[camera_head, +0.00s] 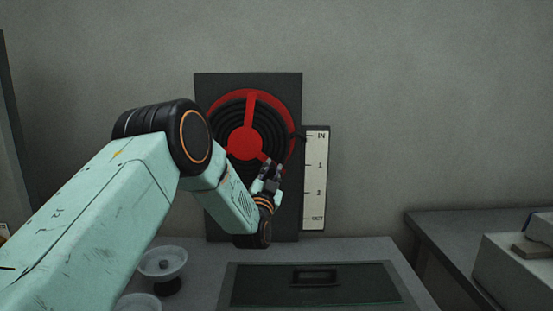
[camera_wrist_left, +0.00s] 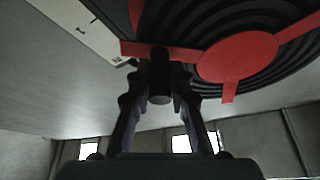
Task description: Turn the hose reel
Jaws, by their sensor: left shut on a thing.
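The hose reel (camera_head: 245,144) has a red rim, red hub and red spokes over coiled black hose. It is mounted on a dark upright panel (camera_head: 285,82) at the back wall. My left gripper (camera_head: 269,172) is at the lower right of the reel, by the end of a red spoke. The wrist view shows the red hub (camera_wrist_left: 238,56) above and to the right. There my left gripper (camera_wrist_left: 160,72) is shut on a short dark cylindrical handle (camera_wrist_left: 159,86) by a red spoke. My left arm hides the reel's lower left. My right gripper is not in view.
A white scale (camera_head: 315,180) marked from IN downward stands right of the reel panel. Below is a grey counter (camera_head: 205,285) with a dark lidded panel (camera_head: 345,292) and a pale bowl (camera_head: 163,263). Another counter (camera_head: 440,230) holds a light box (camera_head: 515,270) at right.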

